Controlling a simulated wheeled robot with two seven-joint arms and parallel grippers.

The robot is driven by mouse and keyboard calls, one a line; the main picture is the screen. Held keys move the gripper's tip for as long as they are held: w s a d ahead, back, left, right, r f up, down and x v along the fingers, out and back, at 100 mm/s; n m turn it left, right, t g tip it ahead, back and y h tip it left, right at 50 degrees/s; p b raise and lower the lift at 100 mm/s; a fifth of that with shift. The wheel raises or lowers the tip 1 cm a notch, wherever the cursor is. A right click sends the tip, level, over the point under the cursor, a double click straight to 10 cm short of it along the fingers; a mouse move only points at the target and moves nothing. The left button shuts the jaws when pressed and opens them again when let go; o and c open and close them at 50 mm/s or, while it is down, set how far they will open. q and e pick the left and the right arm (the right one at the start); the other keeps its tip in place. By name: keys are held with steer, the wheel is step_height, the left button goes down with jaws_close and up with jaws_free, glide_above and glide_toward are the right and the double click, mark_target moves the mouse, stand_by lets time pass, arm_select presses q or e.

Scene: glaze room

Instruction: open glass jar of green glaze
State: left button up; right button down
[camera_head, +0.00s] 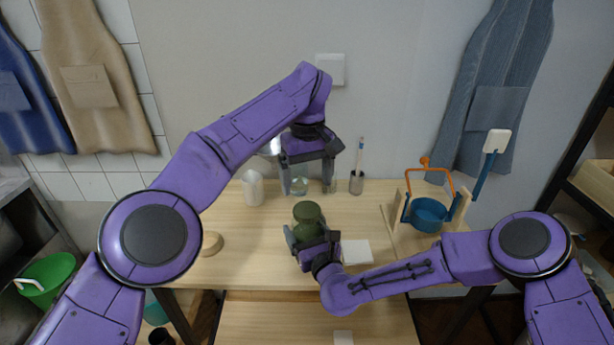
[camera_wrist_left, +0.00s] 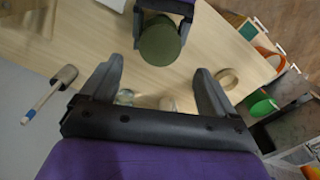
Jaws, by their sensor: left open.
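The jar of green glaze (camera_head: 308,213) has a dark green round top and is upright over the middle of the table. My right gripper (camera_head: 312,236) has its fingers around the jar body, from the front. In the left wrist view the jar's round green top (camera_wrist_left: 160,41) is seen between the right gripper's dark fingers. My left gripper (camera_head: 308,186) is open and empty, its fingers pointing down, behind the jar and apart from it. Its two fingers also show in the left wrist view (camera_wrist_left: 157,66). Whether the top is a separate lid is hard to tell.
A white cup (camera_head: 253,188), a small clear glass vessel (camera_head: 299,186) and a brush holder (camera_head: 356,184) stand at the back. A white tile (camera_head: 356,252) lies right of the jar, a wooden ring (camera_head: 211,243) left. A blue pot (camera_head: 428,214) stands in a wooden frame at right.

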mark_target(307, 209)
arm_select(q)
step_height(307, 209, down, 7)
steer(key=shift+f, duration=0.2)
steer(key=shift+c, duration=0.3)
steer(key=c, duration=1.1)
steer(key=shift+o, duration=0.2)
